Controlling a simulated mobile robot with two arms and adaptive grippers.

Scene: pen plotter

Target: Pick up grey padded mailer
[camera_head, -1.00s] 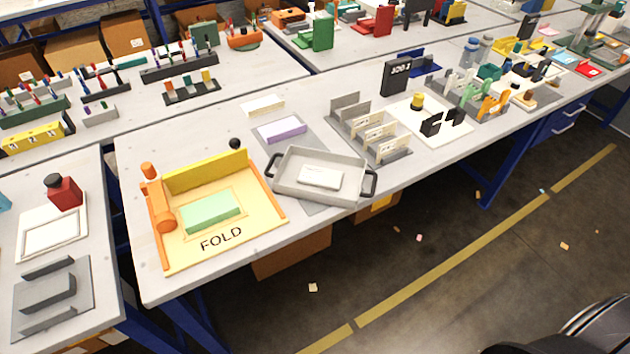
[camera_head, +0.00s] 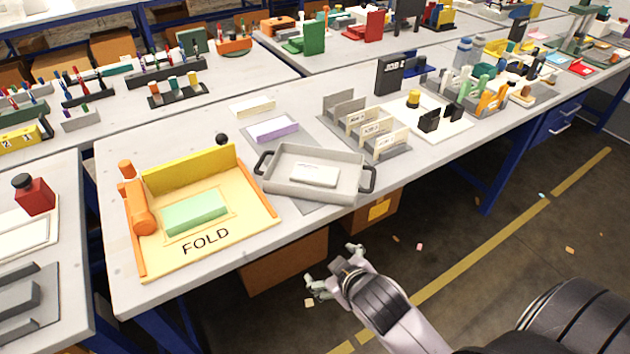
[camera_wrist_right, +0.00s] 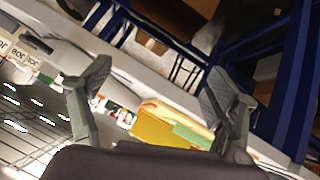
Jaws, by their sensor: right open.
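I cannot pick out a thing that is surely the grey padded mailer. A small pale flat packet (camera_head: 315,174) lies in a grey tray (camera_head: 341,187) with two dark handles on the bench. Grey upright pieces (camera_head: 343,103) stand in a slotted rack behind it, and I cannot tell whether one is the mailer. My right gripper (camera_head: 332,268) is open and empty, over the floor in front of the bench edge, below the tray. Its two spread fingers also show in the right wrist view (camera_wrist_right: 158,75). My left gripper is not in view.
A yellow and orange fold station (camera_head: 240,221) with a green pad (camera_head: 195,212) stands left of the tray. A purple-topped block (camera_head: 272,131) lies behind the tray. Cardboard boxes (camera_head: 285,262) stand under the bench. The floor in front is mostly clear.

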